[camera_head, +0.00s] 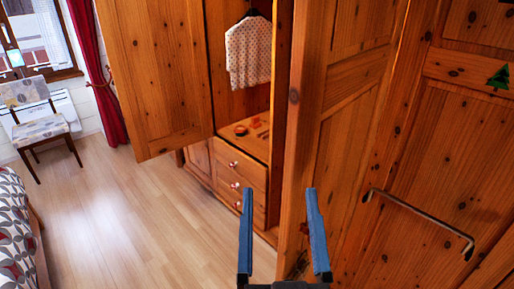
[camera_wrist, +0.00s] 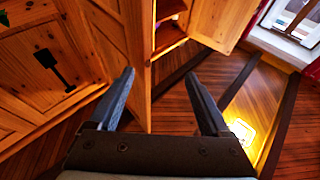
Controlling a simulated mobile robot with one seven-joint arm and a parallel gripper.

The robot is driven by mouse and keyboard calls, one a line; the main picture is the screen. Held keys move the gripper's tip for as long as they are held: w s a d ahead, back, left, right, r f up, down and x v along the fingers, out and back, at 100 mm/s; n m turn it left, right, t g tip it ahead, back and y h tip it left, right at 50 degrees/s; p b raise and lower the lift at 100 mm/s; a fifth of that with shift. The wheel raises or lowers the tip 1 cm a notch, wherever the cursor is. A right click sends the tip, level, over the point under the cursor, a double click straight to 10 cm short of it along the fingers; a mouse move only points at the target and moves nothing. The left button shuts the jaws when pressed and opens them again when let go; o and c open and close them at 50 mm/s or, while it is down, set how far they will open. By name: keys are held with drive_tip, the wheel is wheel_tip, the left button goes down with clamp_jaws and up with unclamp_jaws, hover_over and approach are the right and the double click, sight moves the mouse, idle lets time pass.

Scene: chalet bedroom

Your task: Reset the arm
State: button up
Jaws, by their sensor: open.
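My gripper (camera_head: 279,222) is open and empty, with two blue fingers spread apart at the bottom middle of the head view. In the wrist view my gripper (camera_wrist: 158,92) also shows open, with nothing between its fingers. In the head view it appears in front of the open wardrobe (camera_head: 243,170) and beside the edge of a wooden door panel (camera_head: 345,150). I cannot tell from the views whether the right finger touches that panel.
The wardrobe's left door (camera_head: 152,75) stands open; a patterned shirt (camera_head: 248,52) hangs inside above drawers (camera_head: 241,183). A metal handle (camera_head: 420,218) juts out at right. A chair (camera_head: 38,112) and bed (camera_head: 18,225) are at left. Wooden floor (camera_head: 125,205) between is clear.

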drive_tip(key=s+a+r+t+p, duration=0.1)
drive_tip(key=r+t+p, duration=0.1)
drive_tip(key=r, duration=1.4)
drive_tip(key=s+a+r+t+p, duration=0.1)
drive_tip(key=s+r+t+p, duration=0.1)
drive_tip(key=r, duration=1.4)
drive_tip(key=shift+a+r+t+p, duration=0.25)
drive_tip(key=shift+a+t+p, duration=0.1)
drive_tip(key=shift+t, duration=0.15)
